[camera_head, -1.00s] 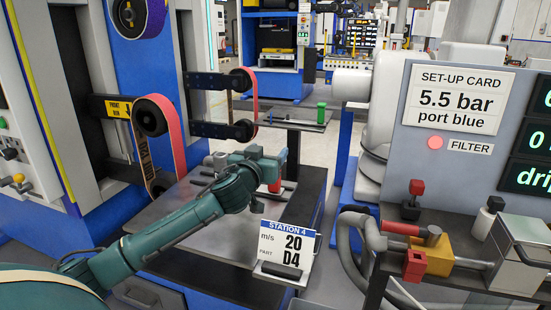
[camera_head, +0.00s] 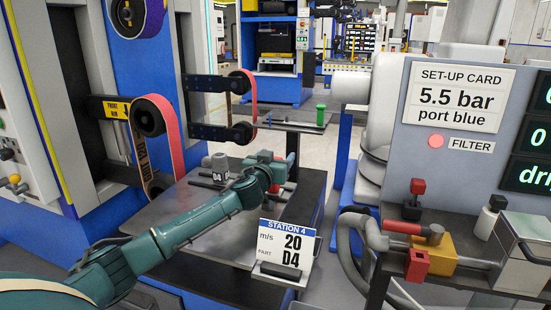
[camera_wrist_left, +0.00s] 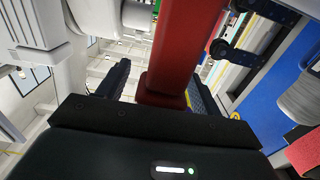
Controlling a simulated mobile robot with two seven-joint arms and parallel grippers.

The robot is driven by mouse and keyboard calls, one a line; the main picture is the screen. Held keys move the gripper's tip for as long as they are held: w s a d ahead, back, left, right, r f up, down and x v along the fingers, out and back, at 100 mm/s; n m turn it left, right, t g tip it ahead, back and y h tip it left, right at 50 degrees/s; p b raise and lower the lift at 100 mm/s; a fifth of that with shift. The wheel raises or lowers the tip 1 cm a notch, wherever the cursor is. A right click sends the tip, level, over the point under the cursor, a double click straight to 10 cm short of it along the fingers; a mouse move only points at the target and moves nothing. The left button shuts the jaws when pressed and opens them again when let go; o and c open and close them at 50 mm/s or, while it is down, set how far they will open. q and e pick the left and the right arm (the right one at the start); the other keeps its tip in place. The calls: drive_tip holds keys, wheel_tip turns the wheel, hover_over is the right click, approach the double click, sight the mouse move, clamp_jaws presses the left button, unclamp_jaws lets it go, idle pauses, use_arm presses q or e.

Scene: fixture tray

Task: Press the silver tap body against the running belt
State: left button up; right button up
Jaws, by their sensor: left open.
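A grey metallic piece (camera_head: 219,162), which looks like the silver tap body, stands on the metal tray (camera_head: 183,226) beside a small D4 tag. My left gripper (camera_head: 278,170) is to its right over the tray's far right part, apart from it. In the left wrist view the fingers (camera_wrist_left: 162,80) are open, with a red post-like part (camera_wrist_left: 178,55) between them. Whether they touch it cannot be told. A salmon-red belt (camera_head: 174,135) runs over black rollers left of the tray. Another belt (camera_head: 249,102) is behind the tray. My right gripper is not in view.
A station card (camera_head: 287,246) reading 20 m/s, part D4, stands at the tray's front right. A set-up panel (camera_head: 455,100) and a bench with a yellow and red fitting (camera_head: 433,252) are on the right.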

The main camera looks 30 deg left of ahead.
use_arm(q)
drive_tip(key=c, duration=1.4)
